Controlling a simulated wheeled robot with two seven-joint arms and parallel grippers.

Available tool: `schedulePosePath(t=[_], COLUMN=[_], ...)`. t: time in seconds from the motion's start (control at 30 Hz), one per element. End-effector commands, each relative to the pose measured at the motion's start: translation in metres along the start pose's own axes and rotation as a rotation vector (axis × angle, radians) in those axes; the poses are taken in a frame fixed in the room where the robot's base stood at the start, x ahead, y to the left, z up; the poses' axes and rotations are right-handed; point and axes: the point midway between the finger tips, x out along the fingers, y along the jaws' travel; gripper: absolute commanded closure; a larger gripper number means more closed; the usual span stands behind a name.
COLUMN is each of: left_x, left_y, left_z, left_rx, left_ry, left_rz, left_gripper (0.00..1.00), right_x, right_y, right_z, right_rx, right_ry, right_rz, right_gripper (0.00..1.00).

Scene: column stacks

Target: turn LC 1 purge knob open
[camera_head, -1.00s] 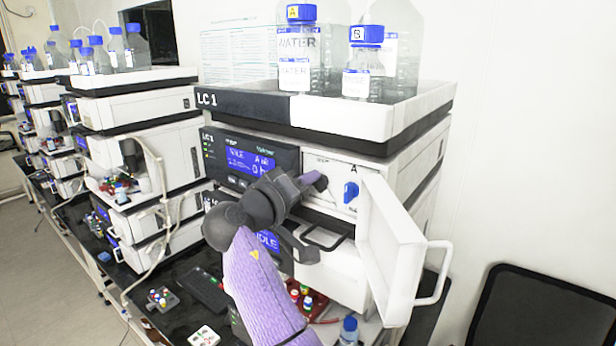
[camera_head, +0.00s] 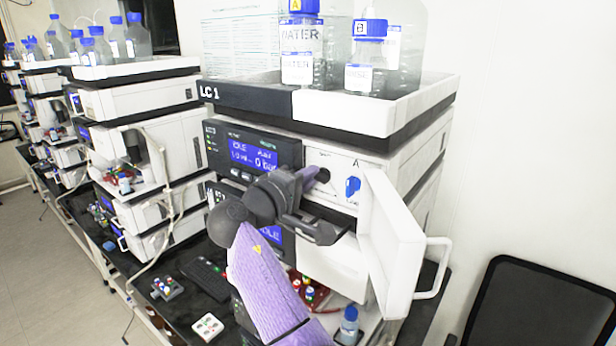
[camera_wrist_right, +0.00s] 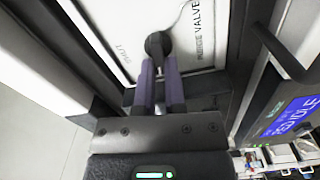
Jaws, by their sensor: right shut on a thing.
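The LC 1 purge knob (camera_head: 323,175) is a small black knob on the white panel of the upper LC 1 module. It also shows in the right wrist view (camera_wrist_right: 158,42), beside the printed words PURGE VALVE. My right gripper (camera_head: 314,180) reaches it from the front left. Its purple fingers (camera_wrist_right: 160,70) are shut on the black knob. The fingers hide part of the knob, and I cannot read its turn angle. A blue knob (camera_head: 353,187) marked A sits to its right on the same panel. My left gripper is not in view.
A white door (camera_head: 395,235) with a handle hangs open just right of the panel. A tray (camera_head: 345,112) with bottles tops the stack. The display (camera_head: 253,153) reads IDLE. A black chair (camera_head: 545,305) stands at the right.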

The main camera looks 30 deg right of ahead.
Motion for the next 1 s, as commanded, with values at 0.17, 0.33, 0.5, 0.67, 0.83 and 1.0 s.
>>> schedulePosePath(t=[0.17,0.33,0.5,0.67,0.83,1.0], left_x=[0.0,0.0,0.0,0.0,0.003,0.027], left_y=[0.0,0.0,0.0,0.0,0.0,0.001], left_z=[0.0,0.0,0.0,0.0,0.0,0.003], left_rx=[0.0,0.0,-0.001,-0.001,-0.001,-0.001], left_ry=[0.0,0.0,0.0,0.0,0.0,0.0], left_rz=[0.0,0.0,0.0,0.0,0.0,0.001], left_gripper=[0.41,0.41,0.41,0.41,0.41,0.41], right_x=[0.0,0.0,0.0,0.0,-0.004,-0.042], right_y=[0.0,0.0,0.0,0.0,-0.002,-0.007], right_z=[0.0,0.0,0.0,0.0,0.0,0.0], right_rx=[-0.002,-0.002,-0.001,-0.001,0.0,0.003], right_ry=[0.002,0.002,0.002,0.001,0.002,0.006], right_rz=[0.0,0.0,0.0,0.0,0.0,-0.002], right_gripper=[1.0,1.0,0.55,0.51,0.51,0.51])
